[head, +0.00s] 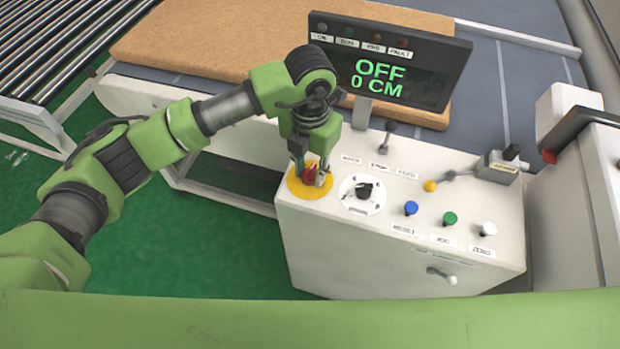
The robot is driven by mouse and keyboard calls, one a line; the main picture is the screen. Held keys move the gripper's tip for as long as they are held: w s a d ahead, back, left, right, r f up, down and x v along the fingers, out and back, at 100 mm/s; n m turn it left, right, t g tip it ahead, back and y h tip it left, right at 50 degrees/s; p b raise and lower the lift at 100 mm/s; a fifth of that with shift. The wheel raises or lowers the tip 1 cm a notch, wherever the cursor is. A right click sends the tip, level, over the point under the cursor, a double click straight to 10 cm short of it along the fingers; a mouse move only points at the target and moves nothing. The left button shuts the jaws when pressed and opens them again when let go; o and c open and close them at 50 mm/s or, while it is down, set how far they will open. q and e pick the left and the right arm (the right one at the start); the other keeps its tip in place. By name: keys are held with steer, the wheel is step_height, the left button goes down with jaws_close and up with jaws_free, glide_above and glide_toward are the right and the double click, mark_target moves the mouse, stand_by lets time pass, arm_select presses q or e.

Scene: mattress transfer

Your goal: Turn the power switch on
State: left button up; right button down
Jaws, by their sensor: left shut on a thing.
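A white control box (330,250) stands in the middle of the head view. My left gripper (311,178) points down at its left corner and is shut on a red knob (310,176), which sits on a round yellow plate (301,189). The fingers partly cover the knob. Beside it is a black rotary dial (364,191) on a white disc. The display (385,70) reads "OFF" and "0 CM". My right gripper is not in view.
A brown mattress (220,40) lies on the table behind. A roller conveyor (50,40) is at the upper left.

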mark_target(310, 170)
arm_select(q)
steer(key=m+b, duration=0.2)
steer(key=b, duration=0.1)
steer(key=m+b, duration=0.2)
steer(key=b, duration=0.1)
steer(key=shift+w+f+m, duration=0.1)
steer(key=shift+f+m, duration=0.1)
steer(key=shift+m, duration=0.2)
steer(key=shift+r+m+b, duration=0.2)
steer(key=shift+m+b, duration=0.5)
steer(key=shift+b, duration=0.35)
steer(key=o, duration=1.1)
step_height(310, 170, up, 12)
